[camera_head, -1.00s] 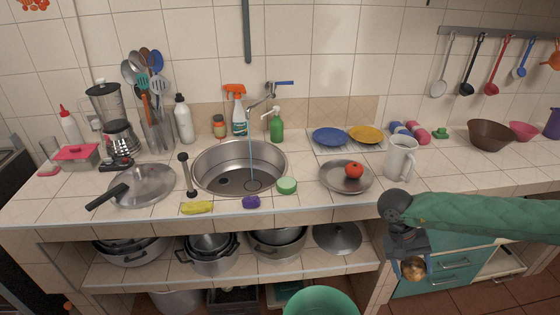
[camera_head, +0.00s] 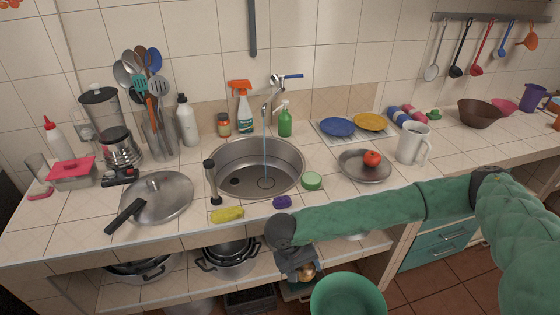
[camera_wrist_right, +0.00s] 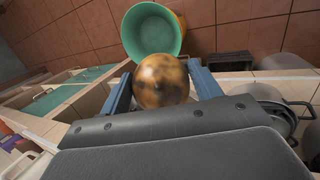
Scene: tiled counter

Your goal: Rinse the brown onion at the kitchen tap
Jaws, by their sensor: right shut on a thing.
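My right gripper (camera_head: 300,274) is shut on the brown onion (camera_head: 306,271), below the counter's front edge. The onion (camera_wrist_right: 161,80) shows in the right wrist view between the two blue fingers. The steel sink (camera_head: 258,168) is set in the counter, up and to the left of the gripper. The tap (camera_head: 272,92) stands behind the sink with its blue lever to the right. A stream of water falls from it into the basin. My left gripper is not in view.
A purple sponge (camera_head: 282,202), a yellow cloth (camera_head: 227,215) and a green round sponge (camera_head: 312,180) lie near the sink's front. A metal plate (camera_head: 346,172) with a tomato (camera_head: 372,158) is to the right. A green bucket (camera_head: 347,296) stands below. Pots (camera_head: 229,262) fill the shelf.

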